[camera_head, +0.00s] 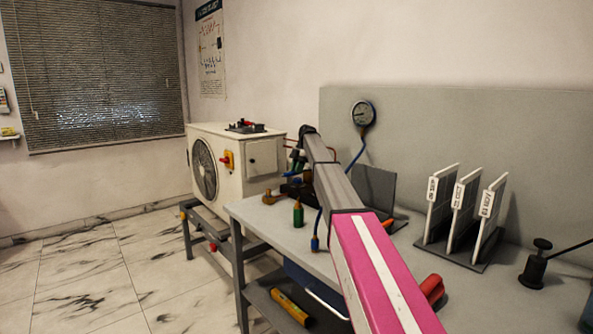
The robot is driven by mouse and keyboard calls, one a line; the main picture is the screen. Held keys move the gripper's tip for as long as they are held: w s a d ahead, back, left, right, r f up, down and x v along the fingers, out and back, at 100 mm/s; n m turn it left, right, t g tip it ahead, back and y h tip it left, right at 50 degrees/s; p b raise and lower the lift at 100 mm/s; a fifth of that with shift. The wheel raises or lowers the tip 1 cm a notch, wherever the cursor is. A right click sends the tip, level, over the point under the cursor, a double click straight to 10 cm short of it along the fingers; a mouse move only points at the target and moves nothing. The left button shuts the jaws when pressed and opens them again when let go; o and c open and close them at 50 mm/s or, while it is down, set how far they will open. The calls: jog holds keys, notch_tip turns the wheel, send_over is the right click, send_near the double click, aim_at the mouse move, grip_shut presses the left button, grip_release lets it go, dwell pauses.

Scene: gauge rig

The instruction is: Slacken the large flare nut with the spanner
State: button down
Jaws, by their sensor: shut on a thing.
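My arm, grey and pink, reaches from the lower right to the service side of a white outdoor unit (262,180). Its dark far end bends down beside the unit, and my gripper's fingers are hidden behind the arm links. I cannot make out the spanner or the large flare nut. Thin copper pipes and small blue and green fittings (297,161) show beside the unit, partly covered by my arm. A dark object lies low beside the arm on the bench, too small to tell.
The grey bench (262,217) holds a green bottle (298,213), a brass piece (270,198) and a rack of white cards (462,208). A round gauge (362,113) with a blue hose is on the back panel. A yellow level (290,306) lies on the lower shelf. Floor at left is clear.

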jog(key=shift+s+d+n, duration=0.4)
jog(key=shift+s+n, duration=0.15)
jog(key=shift+n, duration=0.15)
dwell(0.5)
jog(key=shift+w+a+m, duration=0.55)
jog(key=shift+w+m, duration=0.15)
jog(key=shift+m, duration=0.2)
dwell(0.6)
jog(key=shift+s+a, duration=0.1)
jog(key=shift+a, duration=0.05)
dwell(0.3)
jog(key=shift+s+a, duration=0.65)
jog(key=shift+a, duration=0.3)
jog(key=shift+s+a, duration=0.65)
jog(key=shift+a, duration=0.3)
jog(key=shift+r, duration=0.15)
jog(key=shift+r, duration=2.15)
